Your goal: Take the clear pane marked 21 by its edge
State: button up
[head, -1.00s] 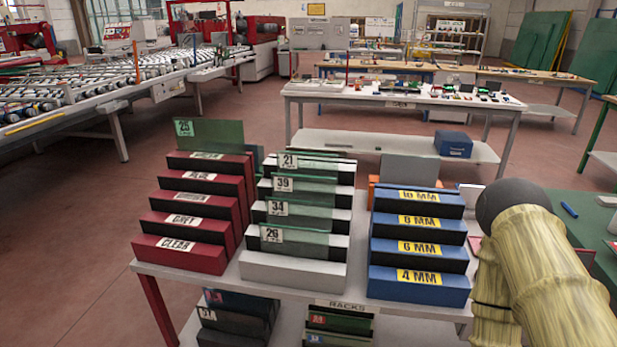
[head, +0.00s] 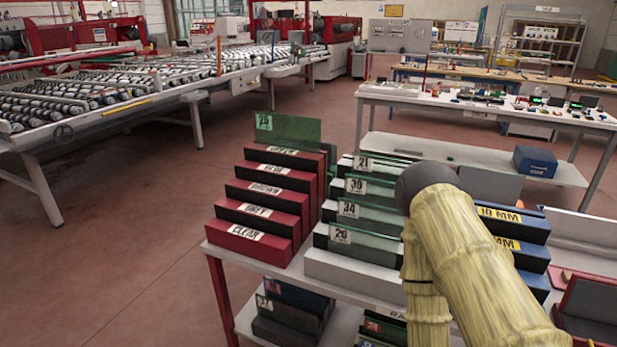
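The pane marked 21 (head: 364,164) stands in the rearmost slot of the white stepped rack (head: 345,270), its white label showing at the upper left. Panes marked 39 (head: 358,186), 34 (head: 350,209) and 26 (head: 343,235) stand in the steps in front of it. My arm, in a straw-coloured cover with a dark round end, reaches in from the lower right and hides the right part of this rack. My gripper cannot be made out, so its fingers and any contact are not shown.
A red stepped rack (head: 262,238) stands left of the white one, with a green pane marked 25 (head: 287,129) upright at its back. A blue stepped rack (head: 533,257) is on the right, partly behind my arm. A long table (head: 489,104) stands behind. Open floor lies at left.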

aim_at(384, 168)
jog(key=u, duration=1.5)
jog(key=i, duration=2.45)
jog(key=z, duration=3.05)
